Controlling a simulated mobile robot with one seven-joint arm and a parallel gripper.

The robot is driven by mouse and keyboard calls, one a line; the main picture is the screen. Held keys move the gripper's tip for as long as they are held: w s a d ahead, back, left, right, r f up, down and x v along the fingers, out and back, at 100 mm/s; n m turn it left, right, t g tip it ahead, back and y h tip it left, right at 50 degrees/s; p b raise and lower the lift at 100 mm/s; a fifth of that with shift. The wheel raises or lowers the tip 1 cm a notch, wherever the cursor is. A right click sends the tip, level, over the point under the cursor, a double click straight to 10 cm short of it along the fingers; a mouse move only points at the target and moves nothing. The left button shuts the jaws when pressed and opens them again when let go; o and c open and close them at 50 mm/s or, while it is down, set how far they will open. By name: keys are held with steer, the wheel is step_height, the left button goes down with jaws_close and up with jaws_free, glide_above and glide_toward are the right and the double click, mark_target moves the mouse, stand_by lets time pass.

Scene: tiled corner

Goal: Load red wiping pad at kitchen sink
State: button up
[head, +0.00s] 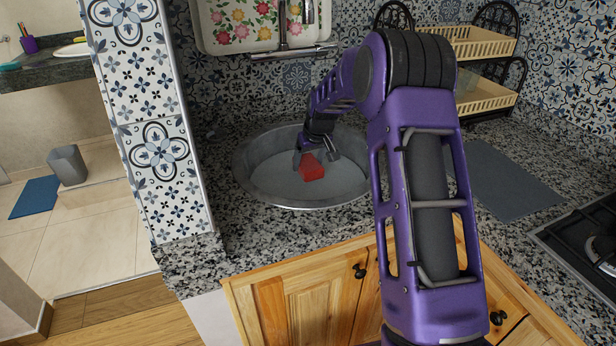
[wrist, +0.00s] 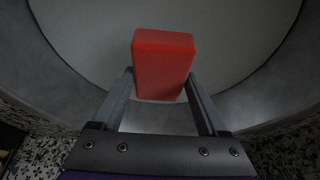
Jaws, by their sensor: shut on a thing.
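The red wiping pad (head: 312,168) is a small red block held over the round metal sink (head: 262,181) in the head view. My gripper (head: 312,159) reaches into the sink area from above and is shut on the pad. In the wrist view the pad (wrist: 162,62) sits between the two fingers of my gripper (wrist: 160,85) and sticks out beyond their tips. The pale sink bottom (wrist: 90,45) lies behind it. I cannot tell whether the pad touches the sink bottom.
A tap (head: 284,45) hangs above the sink on the tiled wall. A grey mat (head: 510,180) and a two-tier dish rack (head: 485,103) are on the right. A stove (head: 590,235) is at the far right. Granite counter (head: 215,260) surrounds the sink.

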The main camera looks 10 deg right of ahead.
mark_target(309, 163)
step_height(309, 163, up, 10)
steer(key=p, duration=0.5)
steer(key=shift+f, duration=0.2)
stand_by(2.2)
step_height(309, 163, up, 4)
steer(key=shift+f+p, duration=0.1)
steer(key=shift+p, duration=1)
steer(key=shift+s, duration=0.15)
